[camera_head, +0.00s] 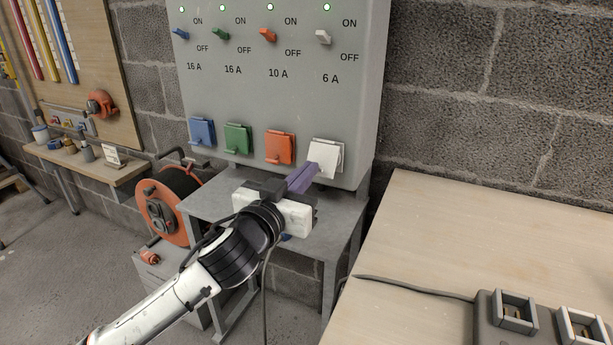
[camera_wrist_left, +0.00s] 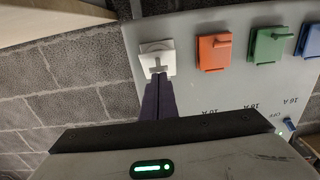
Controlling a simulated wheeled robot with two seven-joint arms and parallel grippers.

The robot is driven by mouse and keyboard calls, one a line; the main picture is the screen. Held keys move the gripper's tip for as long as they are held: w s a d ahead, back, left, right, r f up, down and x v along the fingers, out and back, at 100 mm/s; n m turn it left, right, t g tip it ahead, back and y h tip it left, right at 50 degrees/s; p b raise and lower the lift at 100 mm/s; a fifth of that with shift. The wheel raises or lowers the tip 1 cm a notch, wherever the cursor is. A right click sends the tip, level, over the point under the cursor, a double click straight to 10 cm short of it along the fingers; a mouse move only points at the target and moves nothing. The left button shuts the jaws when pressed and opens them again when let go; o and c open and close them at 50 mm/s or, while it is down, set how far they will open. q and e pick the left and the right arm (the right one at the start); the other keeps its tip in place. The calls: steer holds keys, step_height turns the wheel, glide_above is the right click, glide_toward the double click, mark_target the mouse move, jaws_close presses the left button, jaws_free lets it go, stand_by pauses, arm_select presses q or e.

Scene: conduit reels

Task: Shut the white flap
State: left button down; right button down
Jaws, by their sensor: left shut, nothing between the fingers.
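The white flap (camera_head: 325,153) is at the lower right of the grey panel, below the 6 A switch. It stands at a slight angle, with part of its white frame showing behind it at the right; I cannot tell how far open it is. It also shows in the left wrist view (camera_wrist_left: 157,48). My left gripper (camera_head: 312,170) is shut and empty, its purple fingers pointing at the flap's lower edge. In the wrist view the fingertips (camera_wrist_left: 158,76) overlap the lip of the flap; I cannot tell whether they touch. My right gripper is not in view.
Orange (camera_head: 279,147), green (camera_head: 237,138) and blue (camera_head: 201,131) flaps sit left of the white one on the panel (camera_head: 270,90). A grey table (camera_head: 345,213) stands below. A wooden worktop (camera_head: 440,240) is at right, an orange cable reel (camera_head: 165,212) at left.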

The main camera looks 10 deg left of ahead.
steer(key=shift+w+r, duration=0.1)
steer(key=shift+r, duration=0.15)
arm_select(q)
steer(key=shift+f, duration=0.15)
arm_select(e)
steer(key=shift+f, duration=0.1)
arm_select(q)
steer(key=b, duration=0.2)
steer(key=shift+w+f+t+b, duration=0.15)
steer(key=shift+f+t+b, duration=0.15)
steer(key=shift+f+b, duration=0.05)
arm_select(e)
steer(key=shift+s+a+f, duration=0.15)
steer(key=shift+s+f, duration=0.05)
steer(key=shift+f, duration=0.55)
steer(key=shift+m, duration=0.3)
arm_select(q)
steer(key=shift+f+t+b, duration=0.25)
steer(key=shift+t+b, duration=0.05)
steer(key=shift+b, duration=0.65)
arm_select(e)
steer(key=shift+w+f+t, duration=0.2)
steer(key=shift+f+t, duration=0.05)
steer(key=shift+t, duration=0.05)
arm_select(q)
steer(key=shift+w+b, duration=0.1)
steer(key=shift+b, duration=0.2)
